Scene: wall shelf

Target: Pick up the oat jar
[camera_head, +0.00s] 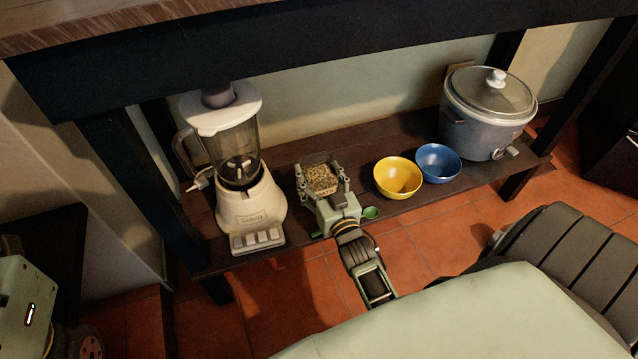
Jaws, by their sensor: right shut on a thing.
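The oat jar (320,178) is a small clear container with grainy oats in it, at the middle of the dark lower shelf (290,155). My right gripper (322,188) reaches in from the front and is shut on the jar, with one finger on each side of it. I cannot tell whether the jar touches the shelf or is slightly raised. My left gripper is not in view; only a part of my left arm shows at the lower left.
A white blender (247,205) stands close left of the jar. A yellow bowl (397,177) and a blue bowl (438,163) sit to the right, with a rice cooker (488,115) beyond. A small green thing (371,213) shows beside my right gripper. The thick upper board (330,60) overhangs the shelf.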

